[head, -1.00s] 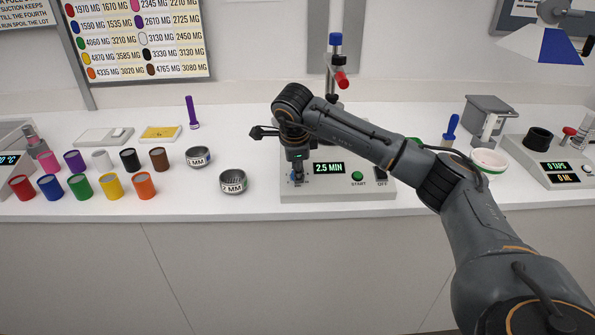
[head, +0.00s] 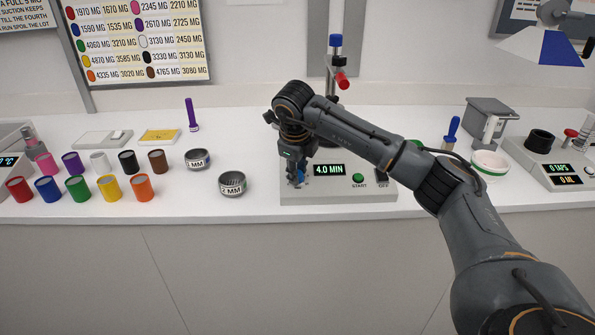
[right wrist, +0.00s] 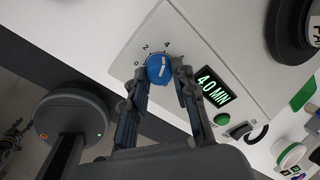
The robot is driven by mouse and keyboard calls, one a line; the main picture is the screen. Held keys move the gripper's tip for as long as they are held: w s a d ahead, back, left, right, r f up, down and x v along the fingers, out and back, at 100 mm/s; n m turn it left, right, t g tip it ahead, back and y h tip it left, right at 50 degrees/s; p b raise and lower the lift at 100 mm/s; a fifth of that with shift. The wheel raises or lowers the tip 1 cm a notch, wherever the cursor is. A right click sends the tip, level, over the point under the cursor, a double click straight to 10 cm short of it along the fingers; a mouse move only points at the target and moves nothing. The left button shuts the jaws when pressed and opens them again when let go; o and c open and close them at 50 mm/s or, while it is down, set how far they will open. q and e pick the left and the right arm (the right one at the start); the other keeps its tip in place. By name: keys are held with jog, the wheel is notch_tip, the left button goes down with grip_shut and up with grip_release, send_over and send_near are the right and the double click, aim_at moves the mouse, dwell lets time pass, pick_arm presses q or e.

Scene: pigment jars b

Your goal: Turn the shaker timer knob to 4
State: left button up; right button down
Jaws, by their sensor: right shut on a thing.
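The shaker's base (head: 345,193) stands on the counter, with a green-lit display (head: 329,170) that reads 4.0 MIN. The blue timer knob (right wrist: 158,68) is in the right wrist view, with the marks 0, 2 and 4 printed around it. Its white pointer line is tilted. In the head view the knob (head: 300,176) is partly hidden by my gripper. My right gripper (right wrist: 161,76) is shut on the knob, one finger on each side; it also shows in the head view (head: 297,182). My left gripper is not in view.
Two sieves marked MM (head: 232,184) stand just left of the shaker. Several coloured jars (head: 110,187) stand farther left.

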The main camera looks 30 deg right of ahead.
dwell(0.4)
jog(key=c, duration=1.1)
grip_release()
jog(key=shift+o, duration=0.2)
jog(key=shift+r, duration=0.15)
jog(key=v, duration=1.1)
jog(key=shift+s+r, duration=0.2)
jog(key=shift+r, duration=0.15)
jog(key=shift+a, duration=0.1)
